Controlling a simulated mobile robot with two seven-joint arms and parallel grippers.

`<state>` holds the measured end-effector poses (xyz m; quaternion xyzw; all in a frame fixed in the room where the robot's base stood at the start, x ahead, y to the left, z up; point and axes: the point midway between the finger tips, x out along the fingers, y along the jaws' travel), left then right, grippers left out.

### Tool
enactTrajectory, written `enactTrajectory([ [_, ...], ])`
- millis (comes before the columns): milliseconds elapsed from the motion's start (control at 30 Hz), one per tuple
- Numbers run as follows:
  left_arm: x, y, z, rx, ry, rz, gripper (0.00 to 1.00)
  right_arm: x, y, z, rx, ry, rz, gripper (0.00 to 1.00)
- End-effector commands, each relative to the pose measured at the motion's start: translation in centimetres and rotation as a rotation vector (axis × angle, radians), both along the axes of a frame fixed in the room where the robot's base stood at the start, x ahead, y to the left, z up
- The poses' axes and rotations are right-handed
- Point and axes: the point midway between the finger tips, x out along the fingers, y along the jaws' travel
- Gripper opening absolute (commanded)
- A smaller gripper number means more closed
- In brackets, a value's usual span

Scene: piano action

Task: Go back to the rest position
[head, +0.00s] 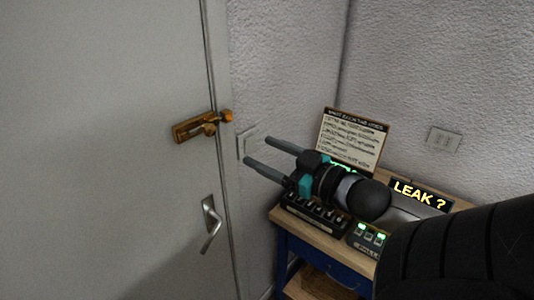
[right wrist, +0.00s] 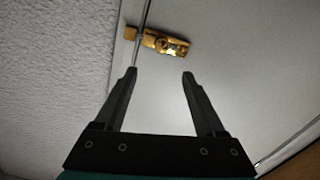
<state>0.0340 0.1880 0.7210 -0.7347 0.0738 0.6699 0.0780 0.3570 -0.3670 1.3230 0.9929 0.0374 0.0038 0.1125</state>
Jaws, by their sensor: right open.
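My right gripper (head: 272,155) is open and empty, held in the air in front of the wall corner, above and left of a small table. Its two fingers point left toward the door in the head view. In the right wrist view the gripper (right wrist: 160,75) shows its fingers spread apart with nothing between them. A brass latch (head: 198,127) on the door lies beyond the fingertips, apart from them; it also shows in the right wrist view (right wrist: 162,42). My left gripper does not show.
The grey door (head: 105,130) with its metal handle (head: 211,223) fills the left. A wooden-topped table (head: 285,217) carries a switch panel (head: 318,215), a text board (head: 353,140), a lit "LEAK ?" sign (head: 421,194) and a green-lit box (head: 367,240). A wall socket (head: 444,140) is behind.

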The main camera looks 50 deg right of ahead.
Motion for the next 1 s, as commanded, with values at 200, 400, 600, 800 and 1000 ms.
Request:
enactTrajectory([
  [200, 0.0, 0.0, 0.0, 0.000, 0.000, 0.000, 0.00, 0.0, 0.0, 0.0, 0.000, 0.000, 0.000, 0.72],
  [400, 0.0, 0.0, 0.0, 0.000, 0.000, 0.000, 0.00, 0.0, 0.0, 0.0, 0.000, 0.000, 0.000, 0.72],
  [600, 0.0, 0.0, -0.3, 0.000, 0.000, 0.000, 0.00, 0.0, -0.6, -1.0, 0.002, 0.011, -0.016, 0.72],
  [800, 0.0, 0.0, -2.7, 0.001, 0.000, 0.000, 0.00, -0.7, -5.1, -10.3, 0.021, 0.121, -0.151, 0.72],
  [1000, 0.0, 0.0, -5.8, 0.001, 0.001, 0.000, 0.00, -3.6, -9.0, -25.1, 0.050, 0.322, -0.307, 0.72],
])
